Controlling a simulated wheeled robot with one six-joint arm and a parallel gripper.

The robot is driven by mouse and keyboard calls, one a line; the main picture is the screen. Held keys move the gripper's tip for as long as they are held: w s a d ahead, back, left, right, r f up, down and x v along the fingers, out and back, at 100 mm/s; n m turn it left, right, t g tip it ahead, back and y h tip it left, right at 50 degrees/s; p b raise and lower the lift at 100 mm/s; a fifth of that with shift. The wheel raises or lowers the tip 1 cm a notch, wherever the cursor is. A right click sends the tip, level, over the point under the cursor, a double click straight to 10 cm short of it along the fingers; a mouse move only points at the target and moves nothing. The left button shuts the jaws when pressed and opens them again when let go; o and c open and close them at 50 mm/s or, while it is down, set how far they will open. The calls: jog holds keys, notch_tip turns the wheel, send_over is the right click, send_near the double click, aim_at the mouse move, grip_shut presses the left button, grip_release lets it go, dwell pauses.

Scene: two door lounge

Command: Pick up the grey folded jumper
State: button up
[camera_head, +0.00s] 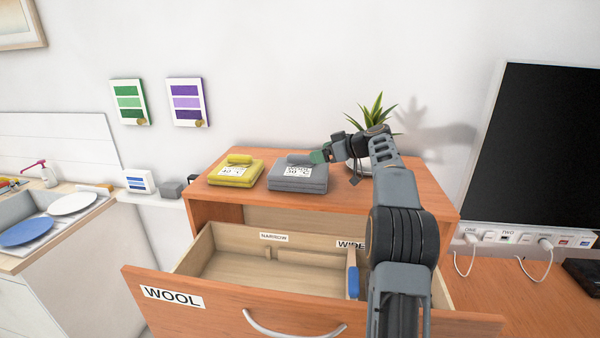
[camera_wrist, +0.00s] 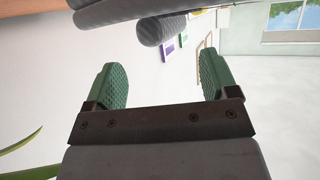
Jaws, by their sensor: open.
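The grey folded jumper (camera_head: 298,182) lies on the wooden cabinet top, with a white care label on its front and a grey roll (camera_head: 300,159) along its top. My gripper (camera_head: 318,156) is at the right end of this roll, with its green pads side-on. In the wrist view my gripper (camera_wrist: 162,68) is open with nothing between its pads. The roll (camera_wrist: 162,29) shows just beyond the fingertips, roughly in line with the gap, and the jumper's layers (camera_wrist: 112,11) lie at the top edge. Whether a pad touches the roll is unclear.
A yellow folded jumper (camera_head: 235,175) lies to the left on the same cabinet top (camera_head: 215,193). A potted plant (camera_head: 374,115) stands behind my arm. The drawer marked WOOL (camera_head: 215,310) is pulled out below, with a divider and a blue piece inside. A screen (camera_head: 540,145) is at right.

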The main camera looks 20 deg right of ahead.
aim_at(307, 154)
jog(key=p+x, duration=0.2)
jog(key=x, duration=0.2)
jog(key=shift+w, duration=0.1)
jog(key=shift+w+a+f+p, duration=0.3)
jog(key=shift+w+a+p, duration=0.05)
jog(key=shift+w, duration=0.05)
jog(key=shift+c, duration=0.2)
grip_shut()
dwell(0.3)
